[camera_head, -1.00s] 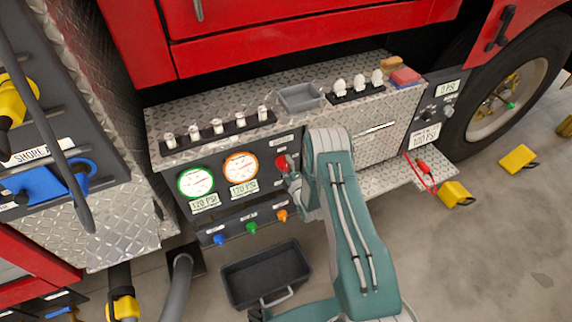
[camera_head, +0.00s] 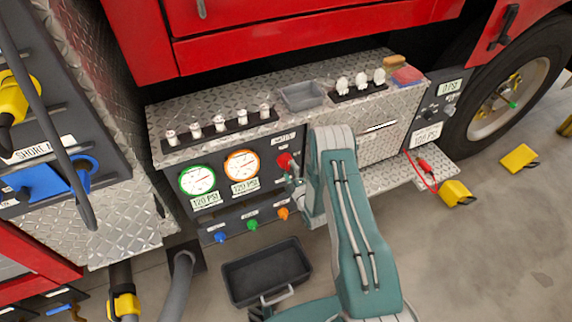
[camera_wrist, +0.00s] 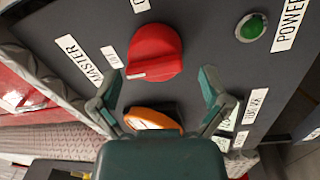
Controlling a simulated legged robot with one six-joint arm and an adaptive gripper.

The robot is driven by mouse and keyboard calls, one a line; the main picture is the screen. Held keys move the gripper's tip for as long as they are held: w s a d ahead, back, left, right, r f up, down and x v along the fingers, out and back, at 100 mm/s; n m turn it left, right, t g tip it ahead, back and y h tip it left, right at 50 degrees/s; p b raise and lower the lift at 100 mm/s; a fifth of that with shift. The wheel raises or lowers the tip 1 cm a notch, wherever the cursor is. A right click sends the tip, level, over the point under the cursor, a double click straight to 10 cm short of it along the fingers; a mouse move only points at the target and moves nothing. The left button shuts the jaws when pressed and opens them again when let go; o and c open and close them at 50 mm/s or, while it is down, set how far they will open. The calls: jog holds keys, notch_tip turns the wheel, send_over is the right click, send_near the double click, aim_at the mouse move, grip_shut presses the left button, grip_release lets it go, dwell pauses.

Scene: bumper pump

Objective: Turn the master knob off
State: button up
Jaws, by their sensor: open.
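The red master knob (camera_head: 284,160) is on the dark gauge panel, right of the orange-ringed gauge. In the wrist view the knob (camera_wrist: 155,53) is large, with a raised grip bar and a small pale mark at its lower left. A MASTER label (camera_wrist: 79,61) and a small label (camera_wrist: 112,57) are left of it; another label (camera_wrist: 140,5) is above, cut off. My gripper (camera_wrist: 160,80) is open, its fingertips either side of the knob's lower edge and apart from it. In the head view my gripper (camera_head: 294,176) is beside the knob, partly hidden by my arm.
A green button (camera_wrist: 251,28) with a POWER label is right of the knob. Green-ringed (camera_head: 197,180) and orange-ringed (camera_head: 241,165) gauges are at left, above several small coloured knobs (camera_head: 252,224). A black bin (camera_head: 266,270) stands on the floor. A grey tray (camera_head: 302,96) lies on the ledge above.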

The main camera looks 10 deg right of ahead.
jog(key=v, duration=0.9)
jog(key=shift+a, duration=0.15)
